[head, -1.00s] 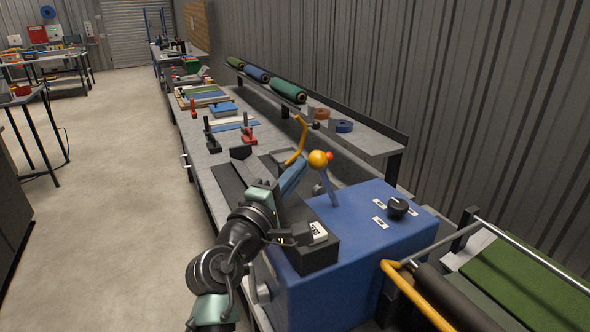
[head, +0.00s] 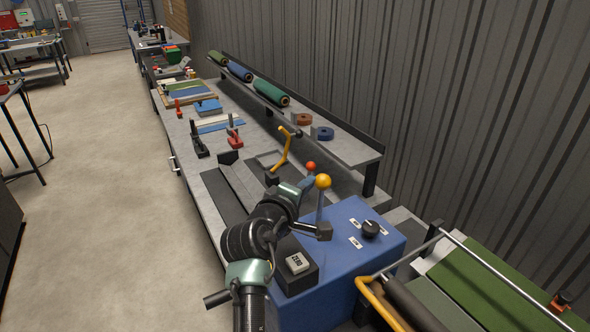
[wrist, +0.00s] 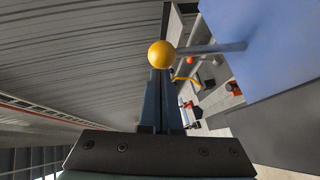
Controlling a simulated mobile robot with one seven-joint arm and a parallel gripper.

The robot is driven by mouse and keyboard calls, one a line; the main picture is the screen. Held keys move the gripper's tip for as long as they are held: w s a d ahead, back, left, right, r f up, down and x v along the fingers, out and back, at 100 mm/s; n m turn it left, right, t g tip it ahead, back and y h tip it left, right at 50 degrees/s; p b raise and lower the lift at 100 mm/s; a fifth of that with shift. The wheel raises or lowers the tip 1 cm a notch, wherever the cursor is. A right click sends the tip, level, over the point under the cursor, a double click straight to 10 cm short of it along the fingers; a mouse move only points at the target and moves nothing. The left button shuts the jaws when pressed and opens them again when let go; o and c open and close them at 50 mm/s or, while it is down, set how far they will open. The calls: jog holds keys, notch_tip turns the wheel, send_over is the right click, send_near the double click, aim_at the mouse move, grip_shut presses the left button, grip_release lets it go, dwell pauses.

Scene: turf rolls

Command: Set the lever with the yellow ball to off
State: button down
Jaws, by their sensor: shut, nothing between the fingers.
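The lever with the yellow ball (head: 323,181) rises from the blue machine box (head: 340,262). Its grey shaft (head: 320,206) looks nearly upright in the head view. My gripper (head: 306,184) is just left of the ball, its tips partly hidden by my wrist. In the wrist view the yellow ball (wrist: 161,54) sits right at the tips of my shut gripper (wrist: 160,74), and the shaft runs off to the right. The fingers hold nothing; I cannot tell whether they touch the ball. Small white labels (head: 355,242) lie on the box top, too small to read.
A red ball (head: 310,166) shows just behind the yellow one. A black knob (head: 371,228) stands on the box, right of the lever. A yellow crank handle (head: 283,150) is beyond, on the bench. A roller bed with green turf (head: 490,275) is at right.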

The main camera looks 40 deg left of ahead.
aim_at(327, 178)
jog(key=shift+w+d+r+m+g+p, duration=0.15)
jog(key=shift+w+d+r+g+p, duration=0.15)
jog(key=shift+w+p, duration=0.2)
jog(key=shift+w+d+r+m+g+p, duration=0.15)
jog(key=shift+w+r+g+p, duration=0.1)
jog(key=shift+w+p, duration=0.15)
jog(key=shift+w+d+f+m+g+p, duration=0.15)
jog(key=shift+w+d+m+g+p, duration=0.15)
jog(key=shift+w+g+p, duration=0.25)
jog(key=shift+w+d+f, duration=0.15)
jog(key=shift+w+d, duration=0.05)
jog(key=shift+w, duration=0.55)
